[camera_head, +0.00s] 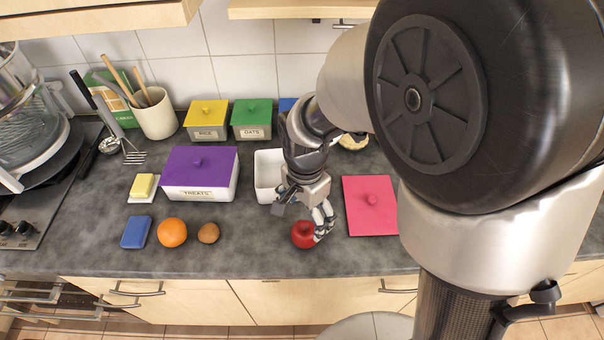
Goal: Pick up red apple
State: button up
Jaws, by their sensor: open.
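The red apple (303,235) sits on the grey countertop near its front edge, in the head view. My gripper (305,217) is open and reaches down from above at the apple. One finger is at the apple's right side and overlaps it in the picture. The other finger shows up and to the left of the apple. I cannot tell whether the fingers touch the apple. My arm covers part of the counter on the right.
An open white container (268,172) stands behind my gripper. A kiwi (208,233), an orange (172,232) and a blue sponge (136,231) lie to the left. A purple-lidded box (200,190) stands behind them.

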aim_at(305, 228)
notch_tip(305, 228, down, 7)
jog(key=shift+r+b, duration=0.15)
jog(key=shift+b, duration=1.1)
jog(key=shift+r, duration=0.1)
jog(key=shift+c, duration=0.6)
jog(key=c, duration=1.1)
